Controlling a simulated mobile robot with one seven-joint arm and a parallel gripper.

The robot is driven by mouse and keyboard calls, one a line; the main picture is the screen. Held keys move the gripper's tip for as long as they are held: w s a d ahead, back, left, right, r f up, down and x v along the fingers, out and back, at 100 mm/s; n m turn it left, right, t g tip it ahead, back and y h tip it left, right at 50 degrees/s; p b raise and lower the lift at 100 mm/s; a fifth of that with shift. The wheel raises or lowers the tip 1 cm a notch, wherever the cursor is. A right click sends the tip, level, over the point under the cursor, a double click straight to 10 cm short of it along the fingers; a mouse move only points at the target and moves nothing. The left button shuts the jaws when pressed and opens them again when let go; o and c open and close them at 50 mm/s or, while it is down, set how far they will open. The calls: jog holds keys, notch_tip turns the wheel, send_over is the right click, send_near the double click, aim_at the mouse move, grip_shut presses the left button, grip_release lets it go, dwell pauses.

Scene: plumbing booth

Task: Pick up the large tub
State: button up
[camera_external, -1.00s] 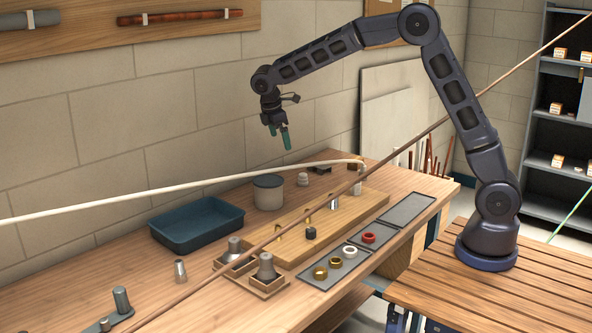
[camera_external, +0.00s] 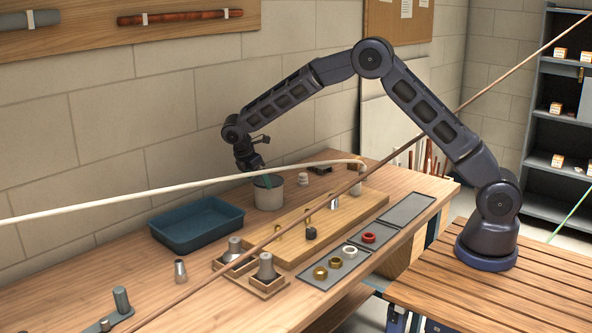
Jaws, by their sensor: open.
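The large tub (camera_external: 269,198) is a round, pale grey container with a darker top, standing on the wooden workbench near the wall. My gripper (camera_external: 263,180) is at the tub's top, pointing down, with its jaws open. A teal fingertip shows at the tub's rim. The white hose in front crosses the fingers, so I cannot tell whether they touch the tub or are just above or around it.
A white hose (camera_external: 150,197) and a long brown rod (camera_external: 400,150) cross in front of the bench. A blue tray (camera_external: 196,240) lies left of the tub. A wooden board (camera_external: 350,212) with small fittings lies right. Small white fittings (camera_external: 303,179) stand behind it.

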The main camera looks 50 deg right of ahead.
aim_at(260, 192)
jog(key=shift+x, duration=3.25)
jog(key=shift+r, duration=0.1)
jog(key=c, duration=1.1)
jog(key=shift+o, duration=0.2)
